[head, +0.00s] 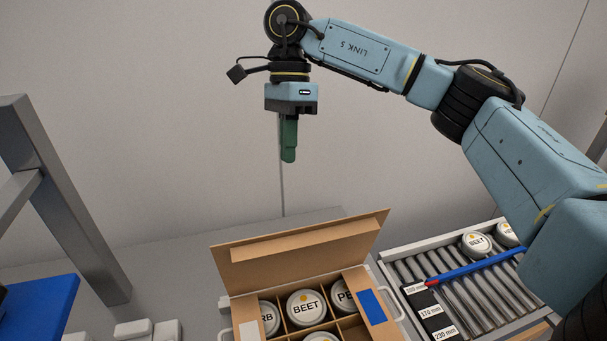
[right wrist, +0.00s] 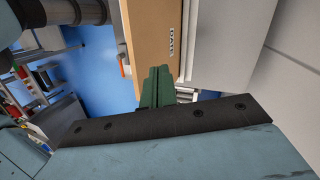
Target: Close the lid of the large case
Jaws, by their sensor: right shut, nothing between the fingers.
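The large case (head: 375,333) is a brown cardboard box at the bottom centre of the head view, its front cut off by the picture edge. Its lid (head: 300,252) is open, standing up along the back edge and leaning back. White tubs, one marked BEET (head: 306,308), sit between dividers inside. My right gripper (head: 289,158) points down, green fingers shut and empty, above the lid and apart from it in the picture. The right wrist view shows the fingers (right wrist: 157,72) in front of a brown lettered panel (right wrist: 150,25), likely the lid. My left gripper is not in view.
A roller conveyor (head: 470,300) with white tubs (head: 477,242) and a blue bar (head: 475,267) lies right of the case. A grey frame post (head: 65,200) and blue surface (head: 38,310) are at left.

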